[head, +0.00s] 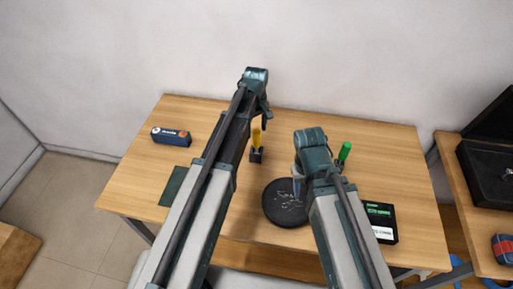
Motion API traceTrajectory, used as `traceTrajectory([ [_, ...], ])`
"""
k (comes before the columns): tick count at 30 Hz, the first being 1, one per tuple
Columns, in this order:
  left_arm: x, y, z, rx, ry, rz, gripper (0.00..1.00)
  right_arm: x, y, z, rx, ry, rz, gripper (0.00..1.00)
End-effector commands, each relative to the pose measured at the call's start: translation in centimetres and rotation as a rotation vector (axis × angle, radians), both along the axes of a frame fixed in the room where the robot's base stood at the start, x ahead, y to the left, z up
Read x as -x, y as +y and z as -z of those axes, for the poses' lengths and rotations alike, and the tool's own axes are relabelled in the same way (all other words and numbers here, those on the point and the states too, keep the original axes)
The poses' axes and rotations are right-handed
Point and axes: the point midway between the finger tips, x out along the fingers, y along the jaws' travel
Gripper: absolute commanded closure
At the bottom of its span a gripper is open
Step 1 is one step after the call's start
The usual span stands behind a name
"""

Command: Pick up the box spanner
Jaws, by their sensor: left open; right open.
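I cannot tell for certain which thing is the box spanner. An upright tool with a yellow handle (256,137) stands in a small black base, just right of my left arm. A tool with a green handle (344,151) stands tilted to the right of my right gripper, its lower end hidden. My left gripper (264,115) is open above the back of the table, near the yellow handle. My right gripper (298,184) is open above the black round dish; its fingers are partly hidden by the arm. Neither gripper visibly holds anything.
A black round dish (279,212) with small pale bits lies mid-table. A dark blue box (171,136) is at the left, a dark green pad (172,187) is partly behind my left arm, and a black-green box (381,219) is at the right. The wooden table (390,150) is clear at back right.

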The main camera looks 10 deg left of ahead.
Motion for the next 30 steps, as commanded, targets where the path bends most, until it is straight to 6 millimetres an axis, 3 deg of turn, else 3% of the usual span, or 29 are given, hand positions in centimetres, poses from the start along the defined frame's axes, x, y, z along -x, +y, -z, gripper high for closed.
traceTrajectory([
  [8,0.1,-0.1,0.7,0.000,0.000,0.000,0.26,0.0,0.0,0.7,0.000,0.000,0.000,0.50],
  [20,0.7,-0.4,5.2,0.000,0.000,0.000,0.26,0.0,0.0,5.2,0.000,0.000,0.001,0.50],
  [29,0.7,-0.3,5.2,0.000,0.000,0.000,0.26,0.0,0.0,5.2,0.000,0.000,0.001,0.50],
  [30,0.7,-0.3,5.2,0.000,0.000,0.000,0.33,0.0,0.0,5.2,0.000,0.000,0.001,0.50],
])
